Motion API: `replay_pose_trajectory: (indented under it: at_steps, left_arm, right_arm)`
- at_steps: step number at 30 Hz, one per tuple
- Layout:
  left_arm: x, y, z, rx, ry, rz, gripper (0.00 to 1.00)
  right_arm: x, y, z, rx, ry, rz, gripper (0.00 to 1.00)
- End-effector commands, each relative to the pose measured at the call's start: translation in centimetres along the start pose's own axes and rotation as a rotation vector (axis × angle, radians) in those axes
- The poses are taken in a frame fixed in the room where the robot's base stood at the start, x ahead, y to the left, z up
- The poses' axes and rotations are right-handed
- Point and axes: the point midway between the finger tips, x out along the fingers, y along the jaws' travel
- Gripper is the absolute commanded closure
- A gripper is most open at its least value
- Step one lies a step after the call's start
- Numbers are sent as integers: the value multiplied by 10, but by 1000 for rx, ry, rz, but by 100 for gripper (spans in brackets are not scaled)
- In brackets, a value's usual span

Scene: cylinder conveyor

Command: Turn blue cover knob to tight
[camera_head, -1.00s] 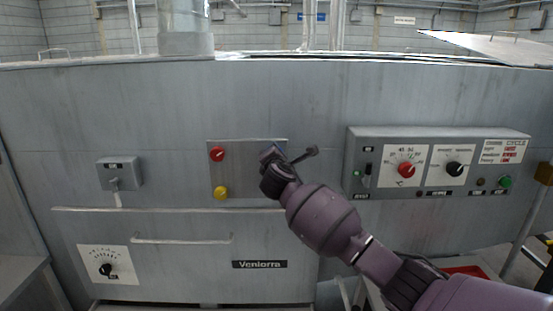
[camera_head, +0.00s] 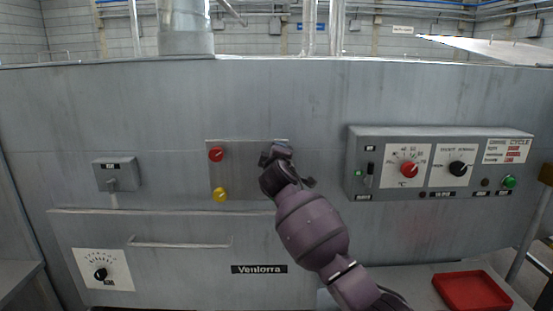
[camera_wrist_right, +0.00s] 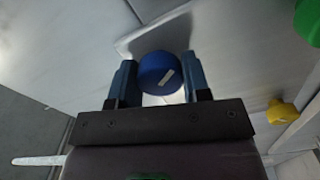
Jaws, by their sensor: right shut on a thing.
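The blue cover knob (camera_wrist_right: 157,67) is round with a short white mark on its face, and sits between the two fingers of my right gripper (camera_wrist_right: 160,78) in the right wrist view. The gripper is shut on it. In the head view my right gripper (camera_head: 275,155) is at the right side of the metal cover plate (camera_head: 238,165) and hides the blue knob. The white mark lies diagonally in the wrist picture. My left gripper is not in view.
A red knob (camera_head: 215,154) and a yellow knob (camera_head: 220,194) sit on the plate's left side. A green knob (camera_wrist_right: 308,20) shows in the wrist view. A control box (camera_head: 437,163) is to the right, with a red tray (camera_head: 472,291) below it.

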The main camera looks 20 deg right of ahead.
Motion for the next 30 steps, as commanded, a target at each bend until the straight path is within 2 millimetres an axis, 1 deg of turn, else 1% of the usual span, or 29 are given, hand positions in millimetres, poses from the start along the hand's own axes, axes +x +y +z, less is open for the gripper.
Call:
replay_pose_trajectory:
  at_steps: [1,6,15,23,30]
  left_arm:
    - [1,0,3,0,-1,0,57]
    - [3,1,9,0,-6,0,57]
    - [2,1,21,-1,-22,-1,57]
    - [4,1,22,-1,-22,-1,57]
    - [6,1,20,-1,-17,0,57]
  right_arm:
    - [0,-4,0,46,0,-3,80]
    - [0,-4,0,194,-2,-4,80]
    - [0,-3,0,391,-1,-4,80]
    - [0,-3,0,475,-2,-4,80]
    - [0,-2,0,495,-2,-3,80]
